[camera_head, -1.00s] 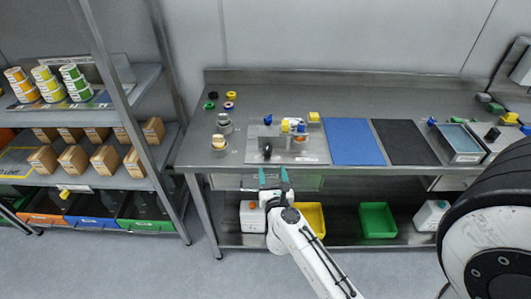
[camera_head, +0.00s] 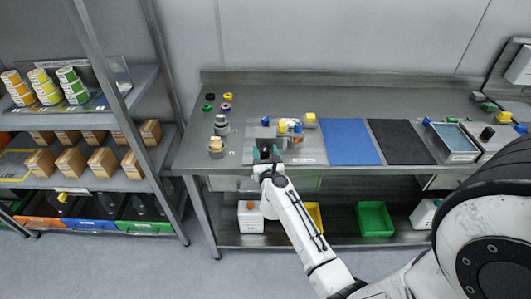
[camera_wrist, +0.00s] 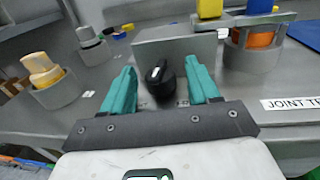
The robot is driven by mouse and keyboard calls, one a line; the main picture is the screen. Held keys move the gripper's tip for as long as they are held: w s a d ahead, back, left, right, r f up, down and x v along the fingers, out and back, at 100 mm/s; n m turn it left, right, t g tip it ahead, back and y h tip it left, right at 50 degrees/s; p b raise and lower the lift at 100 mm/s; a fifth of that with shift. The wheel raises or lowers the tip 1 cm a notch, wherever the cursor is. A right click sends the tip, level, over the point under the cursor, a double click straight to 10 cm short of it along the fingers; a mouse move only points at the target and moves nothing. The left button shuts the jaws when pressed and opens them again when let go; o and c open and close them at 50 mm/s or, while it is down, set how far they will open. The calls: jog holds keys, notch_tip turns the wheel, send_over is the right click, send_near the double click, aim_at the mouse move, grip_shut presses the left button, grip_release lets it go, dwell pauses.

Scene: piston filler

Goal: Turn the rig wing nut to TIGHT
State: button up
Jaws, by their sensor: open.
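The rig is a grey plate with an upright metal block (camera_wrist: 180,52) and fittings at the front of the bench. A black knob with a white mark (camera_wrist: 160,80), which looks like the wing nut, stands in front of the block. My gripper (camera_head: 266,155) reaches the rig from the front, its teal fingers apart. In the wrist view the knob sits between the open fingers (camera_wrist: 161,75), with gaps visible on both sides. TIGHT markings are not readable; the knob's base is partly hidden by my gripper.
Right of the knob is a clamp-like fitting with an orange part (camera_wrist: 258,38) and yellow and blue tops. Left are grey cylinders, one cream-topped (camera_head: 216,146). A blue mat (camera_head: 350,142) and a black mat (camera_head: 403,142) lie to the right.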

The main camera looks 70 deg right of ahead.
jog(key=shift+c, duration=0.3)
jog(key=c, duration=1)
jog(key=shift+w+f+g, duration=0.1)
jog(key=shift+g, duration=0.2)
jog(key=m+g+b, duration=0.1)
jog(key=m+g+h+b, duration=0.1)
jog(key=g+b, duration=0.1)
jog(key=shift+w+a+m+g+h, duration=0.1)
jog(key=shift+w+m+g+h, duration=0.2)
jog(key=shift+m, duration=0.1)
jog(key=shift+s+m+g+b, duration=0.1)
jog(key=shift+m+g+b, duration=0.65)
jog(key=shift+g, duration=0.45)
